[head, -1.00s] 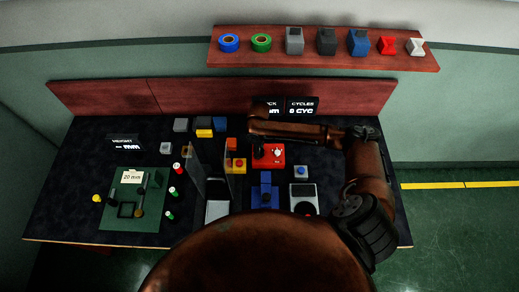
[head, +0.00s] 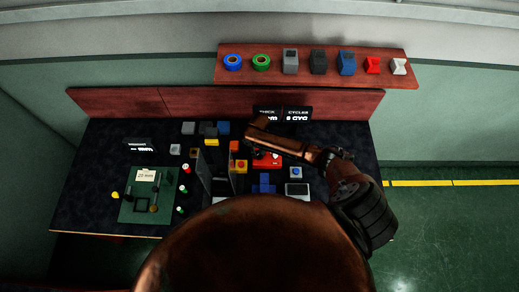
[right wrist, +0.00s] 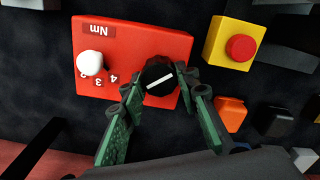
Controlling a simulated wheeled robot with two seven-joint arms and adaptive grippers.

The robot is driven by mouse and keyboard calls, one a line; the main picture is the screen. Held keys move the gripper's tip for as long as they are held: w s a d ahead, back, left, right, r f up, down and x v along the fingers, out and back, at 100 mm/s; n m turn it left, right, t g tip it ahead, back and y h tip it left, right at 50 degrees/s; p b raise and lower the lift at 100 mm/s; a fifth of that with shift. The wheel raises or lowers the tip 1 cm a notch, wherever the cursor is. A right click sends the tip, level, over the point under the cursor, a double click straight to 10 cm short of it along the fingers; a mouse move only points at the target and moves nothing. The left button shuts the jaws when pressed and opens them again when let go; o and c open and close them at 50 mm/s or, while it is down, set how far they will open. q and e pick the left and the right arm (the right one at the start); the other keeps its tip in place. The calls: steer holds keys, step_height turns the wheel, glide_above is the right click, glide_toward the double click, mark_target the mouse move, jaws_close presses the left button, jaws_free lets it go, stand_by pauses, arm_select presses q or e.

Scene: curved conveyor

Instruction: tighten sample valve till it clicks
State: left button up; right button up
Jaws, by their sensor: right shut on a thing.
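A red box (right wrist: 140,45) marked "Nm" carries a white knob (right wrist: 90,63) beside printed numbers and a round black knob (right wrist: 159,76) with a white line on top. I take the black knob to be the sample valve; no label on it shows. My right gripper (right wrist: 160,80) has its green fingers on both sides of the black knob and is shut on it. In the head view the red box (head: 267,161) is partly covered by my right arm, and the black knob cannot be made out. My left gripper is not in view.
A yellow box with a red button (right wrist: 239,46) stands beside the red box. Upright grey panels (head: 207,172) stand left of it, and a blue fixture (head: 264,184) is in front. A green board (head: 148,195) lies at the left. A shelf (head: 230,79) is above the back.

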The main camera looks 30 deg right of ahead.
steer(key=shift+s+m+p, duration=0.1)
steer(key=shift+m+p, duration=0.75)
steer(key=shift+m, duration=0.15)
steer(key=o, duration=1.2)
steer(key=shift+c, duration=0.2)
steer(key=shift+r, duration=0.15)
step_height(320, 180, up, 12)
